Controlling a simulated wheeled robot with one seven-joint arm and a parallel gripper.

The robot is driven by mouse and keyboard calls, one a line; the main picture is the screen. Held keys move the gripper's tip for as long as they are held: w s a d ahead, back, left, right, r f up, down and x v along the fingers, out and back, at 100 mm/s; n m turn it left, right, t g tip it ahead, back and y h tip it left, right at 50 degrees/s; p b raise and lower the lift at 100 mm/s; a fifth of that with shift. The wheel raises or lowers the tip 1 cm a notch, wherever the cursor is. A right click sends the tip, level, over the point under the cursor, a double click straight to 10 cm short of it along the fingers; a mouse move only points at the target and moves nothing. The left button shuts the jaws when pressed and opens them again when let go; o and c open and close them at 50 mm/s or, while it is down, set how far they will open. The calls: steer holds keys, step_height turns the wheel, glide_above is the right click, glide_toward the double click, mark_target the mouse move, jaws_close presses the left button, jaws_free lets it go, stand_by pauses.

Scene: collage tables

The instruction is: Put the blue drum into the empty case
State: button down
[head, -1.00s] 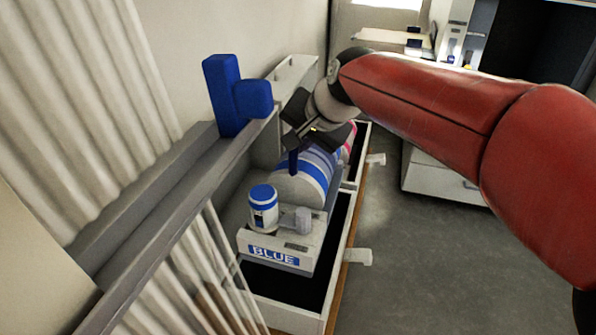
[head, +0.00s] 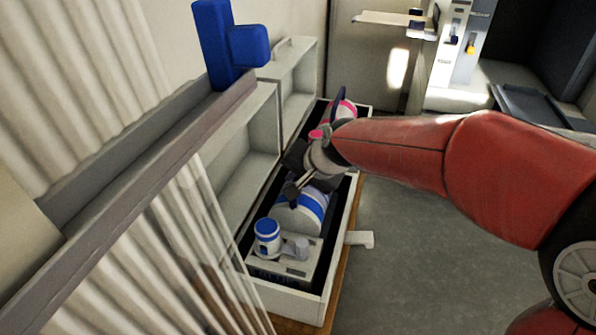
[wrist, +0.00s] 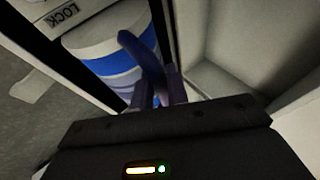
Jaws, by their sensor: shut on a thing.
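The blue drum (head: 312,204) is a white drum with blue bands, joined to a base with a small blue-topped cylinder (head: 267,232). It sits low between the walls of the white, black-lined case (head: 341,248), whose lid stands open. My gripper (head: 291,192) is shut on the drum's dark handle from above. In the wrist view the handle (wrist: 142,55) runs up between the fingers (wrist: 155,92), with the banded drum (wrist: 112,62) beside it. The base's BLUE label is almost hidden by the case wall. I cannot tell whether the drum touches the case floor.
A pink-marked drum (head: 345,109) lies in the case space farther back, partly behind my arm. A blue block (head: 226,48) stands on the grey rail at left. A latch (head: 358,239) juts from the case's right side. Grey floor (head: 420,275) is clear at right.

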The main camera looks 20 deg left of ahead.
steer(key=shift+f+b, duration=0.4)
steer(key=shift+f, duration=1.35)
steer(key=shift+f, duration=0.15)
steer(key=c, duration=1.4)
jaws_free()
steer(key=shift+o, duration=0.2)
steer(key=p+v, duration=0.1)
steer(key=v, duration=1.1)
steer(key=shift+p, duration=0.3)
